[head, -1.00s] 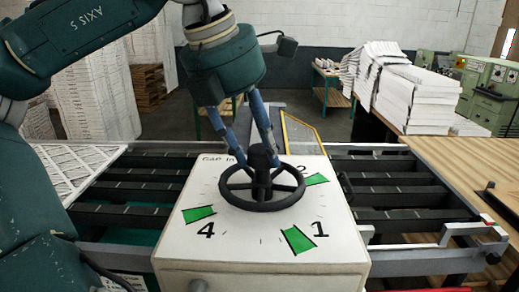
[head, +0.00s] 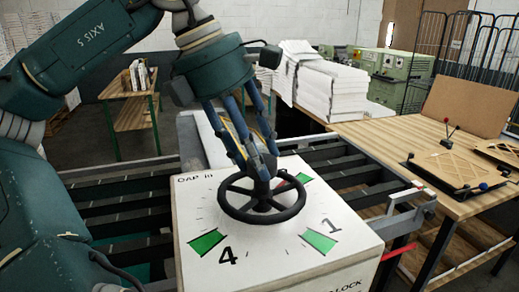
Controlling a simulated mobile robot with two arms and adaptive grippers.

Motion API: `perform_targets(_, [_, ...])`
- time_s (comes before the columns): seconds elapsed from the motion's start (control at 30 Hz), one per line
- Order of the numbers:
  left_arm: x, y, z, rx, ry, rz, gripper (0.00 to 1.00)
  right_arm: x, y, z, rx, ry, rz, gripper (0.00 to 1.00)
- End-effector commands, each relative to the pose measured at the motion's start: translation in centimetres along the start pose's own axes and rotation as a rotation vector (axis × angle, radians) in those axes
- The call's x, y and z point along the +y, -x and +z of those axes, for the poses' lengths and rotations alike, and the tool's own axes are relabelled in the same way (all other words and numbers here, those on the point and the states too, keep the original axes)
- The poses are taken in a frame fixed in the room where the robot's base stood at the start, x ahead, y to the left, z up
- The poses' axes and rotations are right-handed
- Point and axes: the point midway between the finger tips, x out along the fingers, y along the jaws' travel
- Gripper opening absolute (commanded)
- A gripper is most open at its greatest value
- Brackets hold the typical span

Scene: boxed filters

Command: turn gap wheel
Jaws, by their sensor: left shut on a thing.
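The black gap wheel (head: 238,205) lies flat on top of a white box (head: 270,253). The box top has a dial with green marks, the numbers 4 and 1, and the words "GAP in". My left gripper (head: 264,172) reaches down from above and is shut on the upright knob on the wheel. The knob is mostly hidden by the fingers, and the fingers and wheel hide part of the dial, including the number by the far green mark. My right gripper is not in view.
Black slatted rails (head: 120,212) run on both sides of the box. A wooden table (head: 400,140) with a small fixture stands at the right. White stacks (head: 328,90) and green machines (head: 388,68) are behind. A small wooden shelf (head: 128,112) stands back left.

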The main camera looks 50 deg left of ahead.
Motion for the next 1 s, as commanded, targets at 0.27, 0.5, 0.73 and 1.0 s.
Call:
perform_targets(0.27, [0.29, 0.82, 0.21, -0.023, -0.097, -0.028, 0.00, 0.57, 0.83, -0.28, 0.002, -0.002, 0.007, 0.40])
perform_targets(0.5, [0.30, 0.79, 0.09, -0.022, -0.127, -0.040, 0.00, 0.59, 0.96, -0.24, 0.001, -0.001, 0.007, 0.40])
perform_targets(0.73, [0.28, 0.76, 0.07, -0.022, -0.129, -0.042, 0.00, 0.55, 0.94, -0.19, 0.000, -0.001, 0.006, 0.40])
perform_targets(1.0, [0.21, 0.65, -0.02, -0.017, -0.128, -0.045, 0.58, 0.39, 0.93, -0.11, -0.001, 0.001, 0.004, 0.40])
